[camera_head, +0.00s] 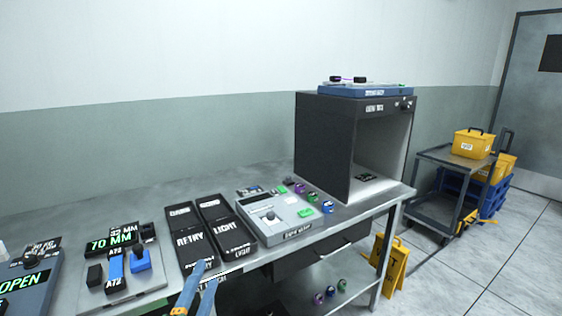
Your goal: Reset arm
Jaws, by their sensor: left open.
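My left gripper (206,274) is at the bottom edge of the head view, left of centre. Its blue fingers are spread and nothing shows between them. It is in front of the black tray labelled RETRY (191,248) and the black tray labelled LIGHT (229,237); I cannot tell whether it touches them. It hides part of a label at the table's front edge. My right gripper is out of view.
A grey table (120,203) carries a control panel (275,215), a 70 MM device (113,240), small coloured spools (300,188) and an open dark cabinet (325,150). A yellow floor sign (397,267) and a cart (440,205) stand right. The floor at far right is free.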

